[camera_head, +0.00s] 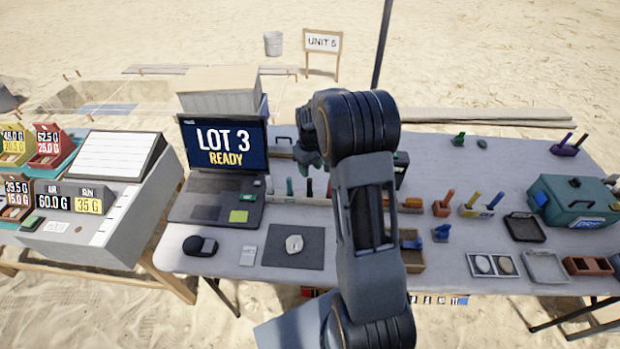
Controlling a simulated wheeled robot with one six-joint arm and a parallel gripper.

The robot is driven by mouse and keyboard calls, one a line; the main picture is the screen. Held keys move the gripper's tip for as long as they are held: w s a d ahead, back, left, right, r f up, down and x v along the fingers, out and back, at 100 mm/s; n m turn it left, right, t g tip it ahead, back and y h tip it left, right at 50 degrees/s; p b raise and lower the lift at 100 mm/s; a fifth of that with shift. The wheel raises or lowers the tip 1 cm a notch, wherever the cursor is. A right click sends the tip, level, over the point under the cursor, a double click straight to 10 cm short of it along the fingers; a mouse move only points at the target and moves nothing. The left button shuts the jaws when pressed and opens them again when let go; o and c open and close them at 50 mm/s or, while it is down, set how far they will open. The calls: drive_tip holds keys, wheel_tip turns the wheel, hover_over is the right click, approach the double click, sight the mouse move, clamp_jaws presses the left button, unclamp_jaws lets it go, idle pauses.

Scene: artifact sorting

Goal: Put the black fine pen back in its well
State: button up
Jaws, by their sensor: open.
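My gripper (308,158) hangs over the table behind the laptop's right edge, small and partly hidden by my own wrist; I see nothing held in it. Below it, a green upright pen-like piece (289,186) and a dark one with a reddish base (310,188) stand in a row behind the grey mat. My arm hides the right part of this row. I cannot tell for sure which piece is the black fine pen, nor make out its well.
A laptop (222,200) stands left, with a grey mat (308,258) bearing a pale piece (294,243) beside it. Right of my arm are a wooden tray (414,266), coloured holders (443,208), a dark tray (525,228) and a teal case (575,203).

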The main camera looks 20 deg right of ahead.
wheel_tip(320, 180, up, 3)
drive_tip(key=shift+r, duration=0.1)
drive_tip(key=s+a+r+m+t, duration=0.1)
drive_tip(key=s+a+r+t, duration=0.1)
drive_tip(key=s+a+r, duration=0.55)
drive_tip(key=s+a+r+m+t, duration=0.1)
drive_tip(key=s, duration=0.6)
drive_tip(key=s+a+r+m+t, duration=0.1)
drive_tip(key=s+a+r, duration=0.1)
drive_tip(key=s, duration=0.5)
drive_tip(key=shift+a, duration=0.2)
